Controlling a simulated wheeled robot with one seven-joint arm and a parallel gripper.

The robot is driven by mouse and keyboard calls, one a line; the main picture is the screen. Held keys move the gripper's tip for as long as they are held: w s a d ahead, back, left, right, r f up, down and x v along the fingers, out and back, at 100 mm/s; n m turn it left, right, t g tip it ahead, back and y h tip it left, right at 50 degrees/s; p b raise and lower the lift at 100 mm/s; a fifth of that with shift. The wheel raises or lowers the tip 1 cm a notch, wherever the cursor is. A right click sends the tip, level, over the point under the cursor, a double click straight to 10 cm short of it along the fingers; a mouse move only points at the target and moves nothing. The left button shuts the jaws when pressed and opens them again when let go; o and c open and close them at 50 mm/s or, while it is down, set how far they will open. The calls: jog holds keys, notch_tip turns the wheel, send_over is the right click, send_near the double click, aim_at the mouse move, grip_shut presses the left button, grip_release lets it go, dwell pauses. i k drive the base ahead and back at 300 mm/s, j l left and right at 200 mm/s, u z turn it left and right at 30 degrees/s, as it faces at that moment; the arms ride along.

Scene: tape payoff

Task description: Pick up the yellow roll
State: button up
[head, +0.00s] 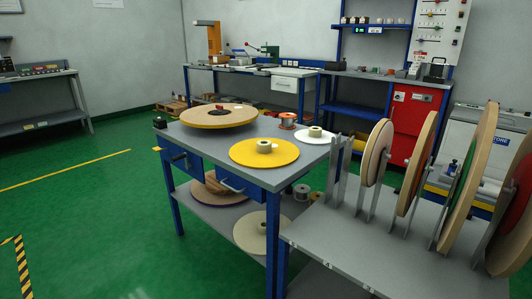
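The yellow roll (244,153) is a wide flat disc lying on the grey top of a blue-framed workbench (199,147). A small cream core stands up at its middle. The roll lies near the bench's front edge, above a drawer handle, and its top is uncovered. My gripper is not in view.
A large tan roll (190,116) lies behind left on the same bench. A rack (345,227) of upright rolls stands close at right. Green floor (110,215) is open at left.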

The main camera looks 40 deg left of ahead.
aim_at(258, 154)
jog(key=i+j+u, duration=0.1)
jog(key=u, duration=0.3)
jog(key=i+u, duration=0.1)
jog(key=u, duration=0.3)
jog(key=i+u, duration=0.1)
jog(key=u, duration=0.75)
jog(key=k+u, duration=0.1)
jog(key=u, duration=0.35)
jog(key=j+u, duration=0.1)
jog(key=u, duration=0.35)
jog(key=j+u, duration=0.1)
jog(key=u, duration=0.35)
jog(key=k+j+u, duration=0.1)
jog(key=u, duration=0.8)
jog(key=l+z, duration=0.15)
jog(key=z, duration=0.25)
jog(key=i+l+z, duration=0.1)
jog(key=z, duration=0.3)
jog(key=i+l+z, duration=0.1)
jog(key=z, duration=0.3)
jog(key=i+l+z, duration=0.15)
jog(key=z, duration=0.25)
